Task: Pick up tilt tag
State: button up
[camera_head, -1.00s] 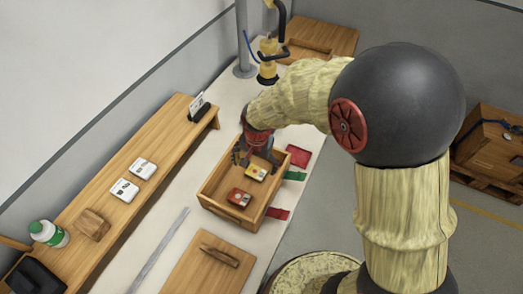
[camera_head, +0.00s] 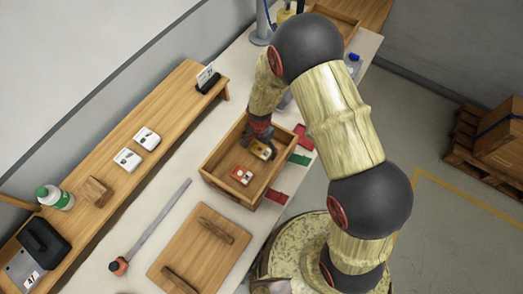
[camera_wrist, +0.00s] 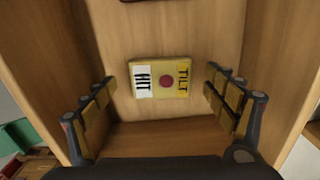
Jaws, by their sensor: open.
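The tilt tag (camera_wrist: 160,79) is a small yellow block with a red dot, a white label reading "HIT" and a yellow label reading "TILT". It lies flat on the floor of a wooden tray (camera_head: 210,172), near one end wall. In the head view the tag (camera_head: 258,151) is partly hidden by my gripper. My gripper (camera_wrist: 161,98) is open, with one finger to each side of the tag and gaps between. In the head view my gripper (camera_head: 262,138) reaches down into the tray.
A red tag (camera_head: 241,175) lies in the same tray; its edge shows at the top of the wrist view. Red and green pieces (camera_head: 299,159) lie beside the tray.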

jog(key=shift+f, duration=0.8)
jog(key=shift+c, duration=0.2)
jog(key=c, duration=1)
